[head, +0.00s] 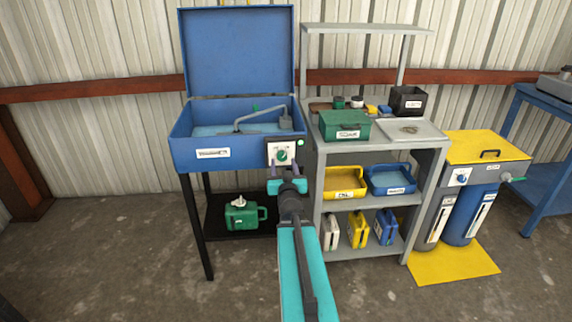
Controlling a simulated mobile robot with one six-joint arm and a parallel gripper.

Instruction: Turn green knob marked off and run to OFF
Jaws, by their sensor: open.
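The green knob (282,156) sits on a pale plate on the front right of the blue parts washer (176,148). Its pointer direction and the plate's markings are too small to read. My gripper (285,165) is in front of the plate with its two fingers apart, one at each side of the knob's lower part as seen from here. I cannot tell whether the fingers touch the knob. A small green light (300,142) shows just right of the plate.
The washer's lid (238,50) stands open, and a grey spout (260,114) lies over its basin. A grey shelf rack (318,190) with bins and cans stands close at the right. A green can (240,216) sits below the washer. Floor at the left is clear.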

